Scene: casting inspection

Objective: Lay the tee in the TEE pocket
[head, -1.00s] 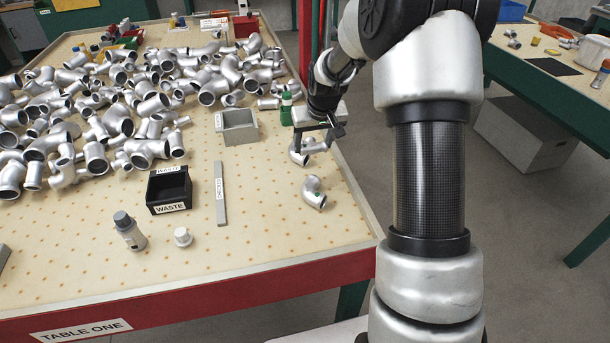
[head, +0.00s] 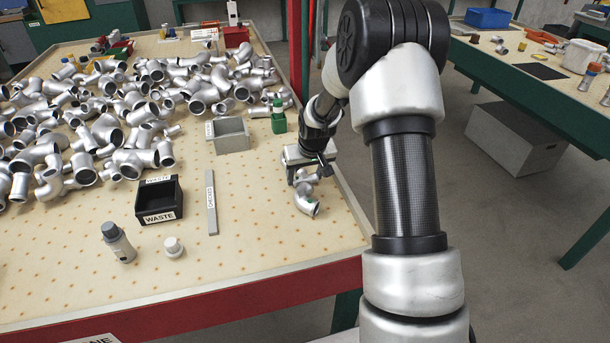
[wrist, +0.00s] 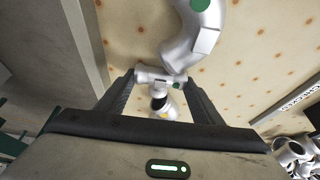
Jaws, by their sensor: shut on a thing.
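A small silver tee (wrist: 158,77) sits between the fingertips of my gripper (wrist: 158,88) in the wrist view, its branch pointing back toward the palm. My gripper is shut on it. In the head view my gripper (head: 308,170) is low over the right side of the table, and the tee is mostly hidden by it. I cannot tell whether the tee touches the table. A silver elbow with a green dot (head: 307,200) lies just in front of the gripper; it also shows beyond the tee in the wrist view (wrist: 194,38). No pocket marked TEE can be read.
A heap of silver fittings (head: 130,110) fills the left.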

